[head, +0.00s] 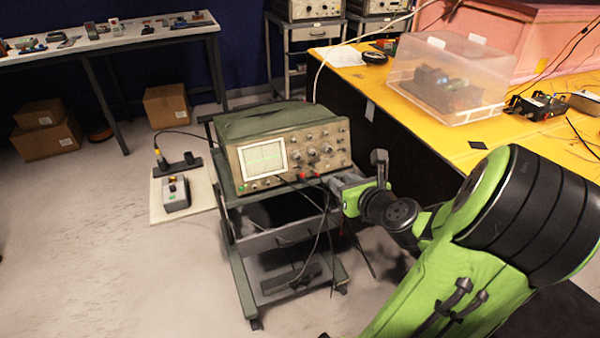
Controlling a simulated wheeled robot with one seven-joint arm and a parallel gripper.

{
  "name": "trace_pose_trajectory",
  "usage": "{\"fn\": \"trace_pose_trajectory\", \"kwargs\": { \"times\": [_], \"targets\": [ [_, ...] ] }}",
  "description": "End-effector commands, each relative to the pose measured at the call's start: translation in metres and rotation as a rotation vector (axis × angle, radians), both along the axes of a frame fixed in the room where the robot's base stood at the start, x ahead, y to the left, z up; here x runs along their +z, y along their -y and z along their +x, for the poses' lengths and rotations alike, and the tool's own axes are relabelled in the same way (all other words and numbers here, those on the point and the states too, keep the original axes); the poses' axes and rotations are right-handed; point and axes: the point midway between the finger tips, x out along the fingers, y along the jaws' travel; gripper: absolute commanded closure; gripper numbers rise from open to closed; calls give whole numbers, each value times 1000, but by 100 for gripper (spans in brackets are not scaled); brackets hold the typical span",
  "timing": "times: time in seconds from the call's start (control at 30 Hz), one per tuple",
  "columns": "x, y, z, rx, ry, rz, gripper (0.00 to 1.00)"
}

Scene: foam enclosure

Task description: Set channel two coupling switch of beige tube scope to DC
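Knobs and small switches fill the panel right of the screen, with red connectors along the lower edge. The channel two coupling switch is too small to pick out, and its position cannot be read. My gripper (338,184) is at the panel's lower right, in front of or close to it. Its fingers are small and partly blend with the cart, so I cannot tell whether they are open or touching anything.
A yellow bench (480,148) with a clear plastic box (450,78) stands close on the right. Cables hang in front of the cart. A pale board (166,211) with a small grey device (175,194) is left of the cart. The floor at left is largely clear.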

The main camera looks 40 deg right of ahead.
Motion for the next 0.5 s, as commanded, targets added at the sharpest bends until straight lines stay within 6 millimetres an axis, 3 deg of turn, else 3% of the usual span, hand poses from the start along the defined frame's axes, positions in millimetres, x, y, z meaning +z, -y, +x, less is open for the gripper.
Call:
{"fn": "trace_pose_trajectory", "kwargs": {
  "times": [0.23,0.5],
  "targets": [
    [10,4,11,11,29,6,66],
    [-3,4,24,8,-8,6,66]
  ]
}}
